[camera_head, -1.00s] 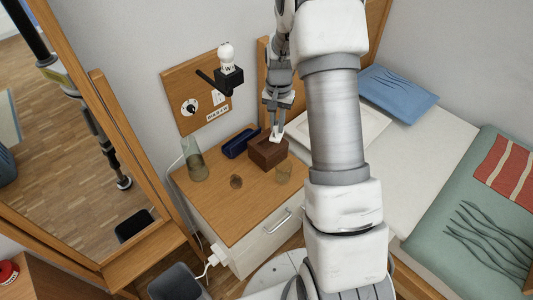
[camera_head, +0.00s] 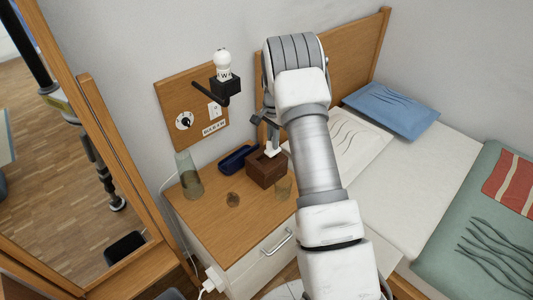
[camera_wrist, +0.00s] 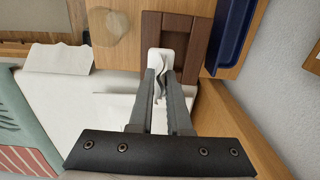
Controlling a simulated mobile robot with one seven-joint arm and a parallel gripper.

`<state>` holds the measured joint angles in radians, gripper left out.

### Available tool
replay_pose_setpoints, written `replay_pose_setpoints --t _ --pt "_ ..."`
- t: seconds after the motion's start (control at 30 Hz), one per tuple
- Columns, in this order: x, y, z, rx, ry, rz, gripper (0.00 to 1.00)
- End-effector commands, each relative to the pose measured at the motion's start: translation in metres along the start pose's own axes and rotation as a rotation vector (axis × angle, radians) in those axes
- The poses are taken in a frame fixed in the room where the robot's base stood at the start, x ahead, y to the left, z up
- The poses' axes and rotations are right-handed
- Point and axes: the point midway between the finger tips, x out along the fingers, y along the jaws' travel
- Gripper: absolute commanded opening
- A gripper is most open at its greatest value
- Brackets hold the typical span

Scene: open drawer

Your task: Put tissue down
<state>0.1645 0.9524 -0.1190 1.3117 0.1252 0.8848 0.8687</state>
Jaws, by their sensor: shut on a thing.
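My gripper (camera_wrist: 161,88) is shut on a white tissue (camera_wrist: 165,62), which shows crumpled between the fingertips in the wrist view. The tissue lies over the edge and opening of a dark brown wooden tissue box (camera_wrist: 152,24); I cannot tell whether part of it is still inside. In the head view the box (camera_head: 265,172) stands on the wooden nightstand (camera_head: 215,228), and the white tissue (camera_head: 272,153) shows at its top. My arm hides part of the gripper there.
The bed (camera_head: 428,180) is at the right. The nightstand's front is mostly clear.

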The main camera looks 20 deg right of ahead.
Motion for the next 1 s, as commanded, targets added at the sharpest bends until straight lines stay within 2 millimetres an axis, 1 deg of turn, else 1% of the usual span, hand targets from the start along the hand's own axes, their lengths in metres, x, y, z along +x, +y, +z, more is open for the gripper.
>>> replay_pose_setpoints --t 0.03,0.17,0.27,0.33,0.5,0.53,0.8,0.93,0.97,1.0 --pt "0.007 -0.008 0.004 -0.002 0.0 0.001 0.0" --pt "0.013 -0.019 0.009 -0.001 0.001 0.0 0.0" --pt "0.017 -0.021 0.01 0.0 0.0 0.001 0.0" --pt "0.024 -0.021 0.011 0.001 -0.001 0.002 0.0" --pt "0.05 -0.021 0.011 0.0 -0.002 0.001 0.0" --pt "0.053 -0.021 0.011 0.0 -0.002 0.001 0.0" --pt "0.054 -0.021 0.01 0.0 0.0 -0.001 0.0" --pt "0.059 -0.021 0.01 0.0 0.0 0.0 0.0" --pt "0.058 -0.021 0.01 0.0 0.0 0.0 0.18" --pt "0.057 -0.021 0.01 0.0 0.0 0.0 0.25"
